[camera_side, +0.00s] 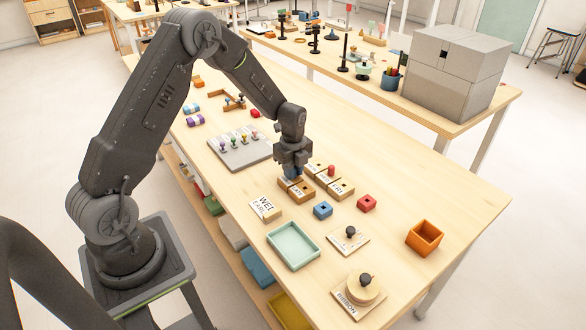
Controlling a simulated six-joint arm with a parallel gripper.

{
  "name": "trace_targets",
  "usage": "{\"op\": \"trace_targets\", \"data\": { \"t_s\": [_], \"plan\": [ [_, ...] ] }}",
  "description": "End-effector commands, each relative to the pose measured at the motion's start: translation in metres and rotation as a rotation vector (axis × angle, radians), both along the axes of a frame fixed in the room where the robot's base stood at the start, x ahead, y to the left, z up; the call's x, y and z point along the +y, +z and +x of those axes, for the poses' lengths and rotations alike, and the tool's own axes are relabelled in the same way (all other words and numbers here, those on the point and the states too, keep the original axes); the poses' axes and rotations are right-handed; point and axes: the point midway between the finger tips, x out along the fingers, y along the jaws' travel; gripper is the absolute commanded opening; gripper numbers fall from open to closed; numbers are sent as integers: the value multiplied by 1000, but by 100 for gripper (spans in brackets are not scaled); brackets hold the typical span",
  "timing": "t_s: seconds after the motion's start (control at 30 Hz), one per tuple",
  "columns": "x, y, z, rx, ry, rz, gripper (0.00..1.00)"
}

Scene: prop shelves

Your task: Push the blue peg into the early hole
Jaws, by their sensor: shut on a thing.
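My gripper (292,164) points down over the row of small wooden blocks and is shut on the blue peg (292,176). Only a little of the blue peg shows below the jaws. It is over the left part of the block group, at the block (303,194) with a white label that seems to read "LATE". I cannot tell whether its lower end is inside a hole or just above one. The early hole cannot be made out; the gripper covers part of the blocks. A red peg (331,170) stands in a block to the right.
A card block reading "WED" (265,208), a blue block (322,210), a red block (366,203) and a mint tray (293,246) lie nearby in front. A grey board with several small pegs (238,150) lies left. An orange box (424,237) stands right, with bare table around it.

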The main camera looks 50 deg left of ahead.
Motion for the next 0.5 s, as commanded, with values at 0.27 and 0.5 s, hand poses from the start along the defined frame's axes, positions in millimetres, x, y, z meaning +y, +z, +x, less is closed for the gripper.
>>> {"op": "trace_targets", "data": {
  "t_s": [0.27,0.5],
  "plan": [
    [0,0,0,-1,0,0,0],
    [0,0,0,-1,0,0,37]
  ]
}}
